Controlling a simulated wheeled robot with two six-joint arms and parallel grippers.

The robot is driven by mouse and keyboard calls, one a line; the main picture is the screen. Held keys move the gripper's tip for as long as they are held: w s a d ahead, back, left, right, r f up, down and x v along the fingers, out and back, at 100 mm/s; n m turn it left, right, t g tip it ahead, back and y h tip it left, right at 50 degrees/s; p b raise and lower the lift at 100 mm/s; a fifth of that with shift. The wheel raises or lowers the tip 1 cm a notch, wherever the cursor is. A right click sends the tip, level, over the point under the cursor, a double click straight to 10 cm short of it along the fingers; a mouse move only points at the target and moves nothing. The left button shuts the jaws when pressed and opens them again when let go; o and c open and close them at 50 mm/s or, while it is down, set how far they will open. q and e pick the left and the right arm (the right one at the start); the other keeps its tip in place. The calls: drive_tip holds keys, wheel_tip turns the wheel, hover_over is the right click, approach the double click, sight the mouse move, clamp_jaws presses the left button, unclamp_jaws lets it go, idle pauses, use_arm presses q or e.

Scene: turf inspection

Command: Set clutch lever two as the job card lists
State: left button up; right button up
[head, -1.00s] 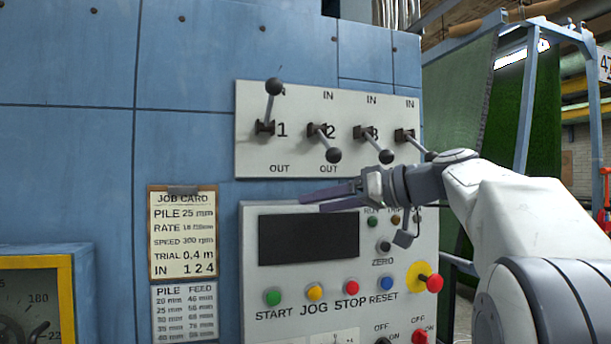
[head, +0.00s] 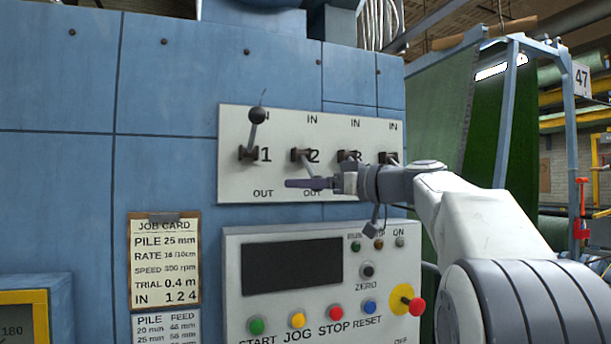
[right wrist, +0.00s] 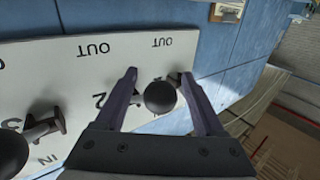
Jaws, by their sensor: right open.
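The job card (head: 164,262) on the blue panel reads "IN 1 2 4". On the lever plate (head: 232,185), clutch lever two (head: 307,166) slants down toward OUT. Its knob is hidden behind my right gripper (head: 312,184) in the head view. In the right wrist view its dark ball knob (right wrist: 162,97) shows between the open fingers of my right gripper (right wrist: 163,85); whether they touch it I cannot tell. Lever one (head: 257,118) points up toward IN. Levers three and four are mostly hidden behind my right arm. My left gripper is not in view.
Lever three's ball knob (right wrist: 10,155) is close beside my right gripper in the wrist view. Below the plate is a control box (head: 232,270) with a dark screen, coloured buttons and a red knob (head: 417,306). Open blue panel lies left of the plate.

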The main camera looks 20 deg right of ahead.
drive_tip(key=shift+w+a, duration=0.2)
drive_tip(key=shift+w, duration=0.1)
clamp_jaws()
idle(1.3)
